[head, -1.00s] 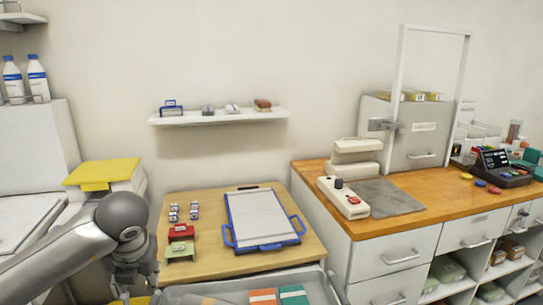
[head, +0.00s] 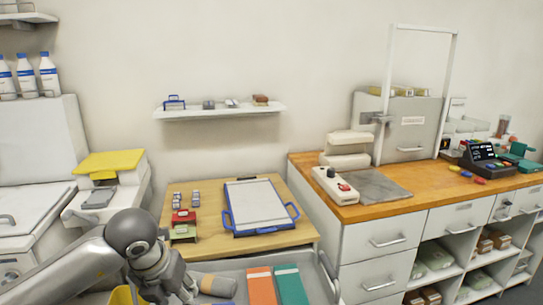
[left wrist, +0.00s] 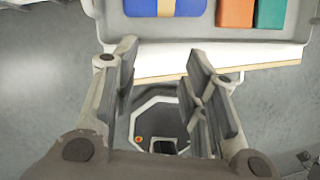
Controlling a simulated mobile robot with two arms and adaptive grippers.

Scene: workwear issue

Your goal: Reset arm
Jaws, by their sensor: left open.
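My left arm comes in from the lower left of the head view, with the left gripper (head: 172,290) low near the left end of a grey tray (head: 328,272). In the left wrist view the left gripper (left wrist: 165,62) has its fingers wide apart and nothing between them. The tray's edge (left wrist: 220,50) lies beyond the fingertips there. Grey floor and a dark octagonal part, seemingly of my base, show below the fingers. My right arm and gripper are not in view.
A wooden-topped counter (head: 420,200) stands right. Open floor (left wrist: 45,90) shows left.

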